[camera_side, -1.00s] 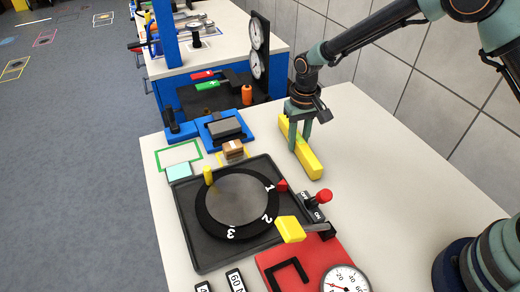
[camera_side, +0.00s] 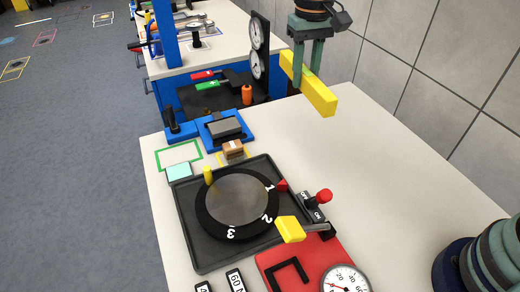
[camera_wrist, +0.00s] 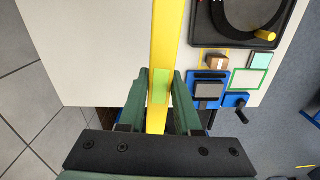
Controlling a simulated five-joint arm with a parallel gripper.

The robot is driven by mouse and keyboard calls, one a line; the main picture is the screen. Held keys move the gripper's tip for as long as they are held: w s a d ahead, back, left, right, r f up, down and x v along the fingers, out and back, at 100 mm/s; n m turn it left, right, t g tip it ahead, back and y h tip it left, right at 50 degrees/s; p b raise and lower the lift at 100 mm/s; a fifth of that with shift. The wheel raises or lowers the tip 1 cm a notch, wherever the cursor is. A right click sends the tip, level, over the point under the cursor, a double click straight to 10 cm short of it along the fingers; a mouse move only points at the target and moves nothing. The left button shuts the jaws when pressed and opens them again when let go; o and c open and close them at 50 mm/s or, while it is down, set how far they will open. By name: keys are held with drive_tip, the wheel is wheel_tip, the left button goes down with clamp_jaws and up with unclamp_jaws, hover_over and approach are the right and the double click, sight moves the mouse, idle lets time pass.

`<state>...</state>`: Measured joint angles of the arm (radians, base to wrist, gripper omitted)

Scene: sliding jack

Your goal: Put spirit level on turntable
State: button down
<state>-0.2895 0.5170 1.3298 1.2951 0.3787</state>
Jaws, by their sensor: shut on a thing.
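The spirit level is a long yellow bar (camera_side: 314,92) with a greenish window in its middle, which shows in the wrist view (camera_wrist: 160,85). My gripper (camera_side: 305,70) is shut on the bar near its middle and holds it in the air above the back right of the table. The wrist view shows a green finger of my gripper (camera_wrist: 161,98) on each side of the bar. The turntable (camera_side: 238,202) is a grey disc with a black ring numbered 1, 2 and 3, set in a dark tray. Nothing lies on the disc. A yellow peg (camera_side: 208,176) stands at its edge.
A red-knobbed switch (camera_side: 322,197), a yellow-ended lever (camera_side: 289,229) and a red block with a gauge (camera_side: 345,279) lie right and front of the tray. A small brown box (camera_side: 233,149) and a blue fixture (camera_side: 222,129) stand behind it. The table's right side is clear.

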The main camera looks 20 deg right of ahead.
drive_tip(key=s+a+r, duration=0.1)
drive_tip(key=s+a, duration=0.1)
drive_tip(key=a, duration=0.4)
drive_tip(key=s+a+r, duration=0.2)
drive_tip(key=a, duration=0.4)
drive_tip(key=r+n, duration=0.1)
hover_over(237, 198)
wheel_tip(237, 198, down, 19)
drive_tip(key=shift+f, duration=0.2)
drive_tip(key=shift+f, duration=0.1)
drive_tip(key=c, duration=0.6)
unclamp_jaws()
